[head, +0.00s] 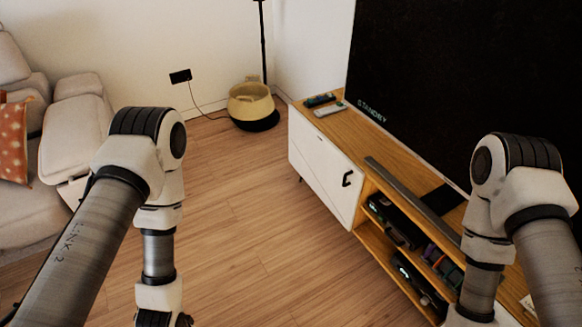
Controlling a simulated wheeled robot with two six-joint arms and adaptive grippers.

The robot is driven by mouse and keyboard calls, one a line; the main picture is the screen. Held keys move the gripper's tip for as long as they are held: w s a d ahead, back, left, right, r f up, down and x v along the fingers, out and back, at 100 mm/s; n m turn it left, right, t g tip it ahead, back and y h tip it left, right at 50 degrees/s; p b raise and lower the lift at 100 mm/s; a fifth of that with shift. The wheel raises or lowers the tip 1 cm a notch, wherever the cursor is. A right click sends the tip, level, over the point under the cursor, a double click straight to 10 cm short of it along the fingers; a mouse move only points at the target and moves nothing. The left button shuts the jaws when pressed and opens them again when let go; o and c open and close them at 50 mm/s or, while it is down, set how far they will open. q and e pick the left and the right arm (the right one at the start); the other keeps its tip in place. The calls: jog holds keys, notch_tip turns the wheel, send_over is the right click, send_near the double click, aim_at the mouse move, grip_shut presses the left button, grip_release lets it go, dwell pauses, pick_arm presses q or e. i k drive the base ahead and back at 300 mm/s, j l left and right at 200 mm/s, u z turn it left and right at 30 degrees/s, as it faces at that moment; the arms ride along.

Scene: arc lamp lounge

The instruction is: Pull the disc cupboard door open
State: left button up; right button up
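The white cupboard door (322,182) is at the left end of the wooden TV stand (346,130). It looks closed, flush with the front of the stand. Its small black handle (347,178) is near the door's right edge. My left arm comes down on the left, over the floor, apart from the door. My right arm comes down on the right, in front of the stand's right part. Both arms leave the picture at the bottom edge, and neither gripper can be seen.
Open shelves right of the door hold dark devices (397,222). A soundbar (410,198), two remotes (330,109) and a large TV (470,75) are on top. A basket (250,104) stands by the wall, and a sofa (75,125) at left. The floor (250,220) before the door is clear.

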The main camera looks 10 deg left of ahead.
aim_at(336, 180)
jog(key=i+l+z, duration=0.25)
jog(key=i, duration=0.2)
jog(key=i+l+z, duration=0.25)
jog(key=i, duration=0.2)
jog(key=j, duration=0.1)
